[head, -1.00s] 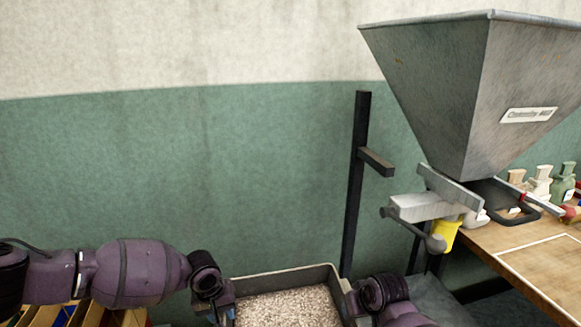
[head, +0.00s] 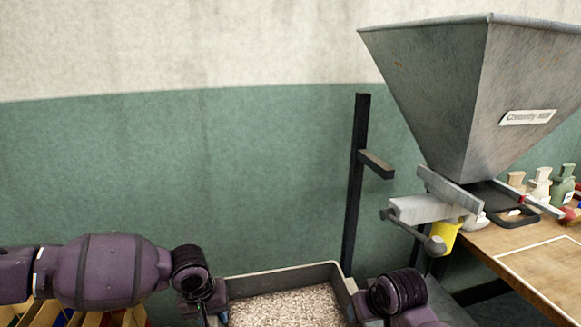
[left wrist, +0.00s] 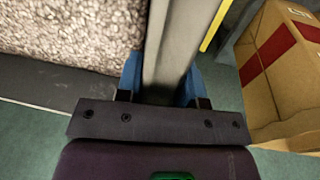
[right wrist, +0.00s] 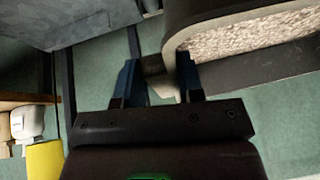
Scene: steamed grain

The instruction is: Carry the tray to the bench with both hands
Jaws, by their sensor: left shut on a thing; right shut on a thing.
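The tray (head: 290,275) is a grey, rimmed tray filled with pale grain (head: 285,308); its near part is cut off at the bottom of the head view. My left gripper (head: 217,310) is at its left side. In the left wrist view its blue fingers (left wrist: 163,80) are shut on the tray's wall (left wrist: 178,45). My right gripper (head: 357,308) is at the right side; in the right wrist view its fingers (right wrist: 158,82) are shut at the tray's edge. The bench (head: 515,250) is a wooden top at the right, with a white outline on it.
A dark post (head: 356,185) stands behind the tray. Several small bags (head: 540,185) stand at the bench's back. Cardboard boxes (left wrist: 280,65) are beyond the tray's left side.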

